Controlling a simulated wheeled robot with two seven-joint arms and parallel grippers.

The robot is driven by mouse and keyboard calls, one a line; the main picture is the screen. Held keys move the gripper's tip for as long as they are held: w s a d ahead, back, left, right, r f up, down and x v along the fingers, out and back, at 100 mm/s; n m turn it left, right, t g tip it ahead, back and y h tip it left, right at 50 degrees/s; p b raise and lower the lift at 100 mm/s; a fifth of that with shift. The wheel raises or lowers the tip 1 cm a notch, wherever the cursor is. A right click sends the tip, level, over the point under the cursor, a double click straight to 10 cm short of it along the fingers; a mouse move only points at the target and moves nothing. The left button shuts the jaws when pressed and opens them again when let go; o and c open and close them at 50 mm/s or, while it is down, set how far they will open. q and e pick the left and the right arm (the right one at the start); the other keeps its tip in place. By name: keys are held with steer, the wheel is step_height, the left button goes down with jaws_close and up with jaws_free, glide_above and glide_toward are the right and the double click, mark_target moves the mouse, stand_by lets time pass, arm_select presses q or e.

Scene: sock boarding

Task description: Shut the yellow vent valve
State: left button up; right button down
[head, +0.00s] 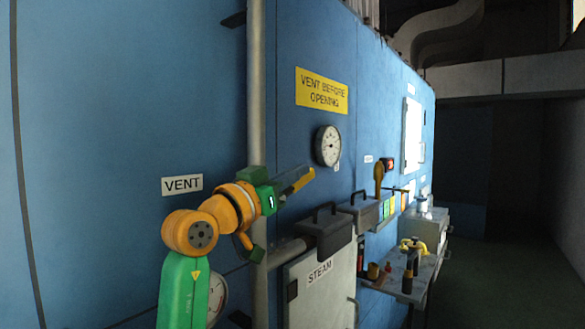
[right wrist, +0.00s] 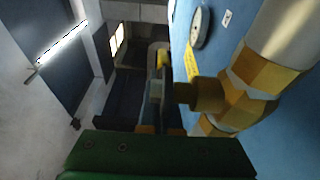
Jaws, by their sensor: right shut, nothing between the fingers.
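The vent valve's brass body (right wrist: 238,98) sits on a grey pipe (head: 257,90), close on the right side of the right wrist view. A yellow lever (head: 300,180) sticks out to the right and slightly up, across the pipe, beside the VENT label (head: 182,184). Its yellow end seems to show in the right wrist view (right wrist: 163,58). My right gripper (head: 284,187) is shut and empty, right beside the lever. In the right wrist view its fingers (right wrist: 158,92) lie close to the valve's stem; whether they touch I cannot tell. My arm hides the valve body in the head view. My left gripper is not in view.
A round gauge (head: 328,146) and a yellow sign (head: 322,90) are on the blue wall. Below right are a dark handled box (head: 328,238), a STEAM panel (head: 318,285) and a shelf (head: 400,285) with small items. Another yellow handle (head: 379,172) stands farther along. The floor at right is clear.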

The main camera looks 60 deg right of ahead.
steer(key=shift+d+f, duration=0.2)
steer(key=shift+d, duration=0.05)
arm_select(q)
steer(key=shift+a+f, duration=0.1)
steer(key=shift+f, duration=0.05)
arm_select(e)
steer(key=shift+f, duration=0.25)
stand_by(1.9)
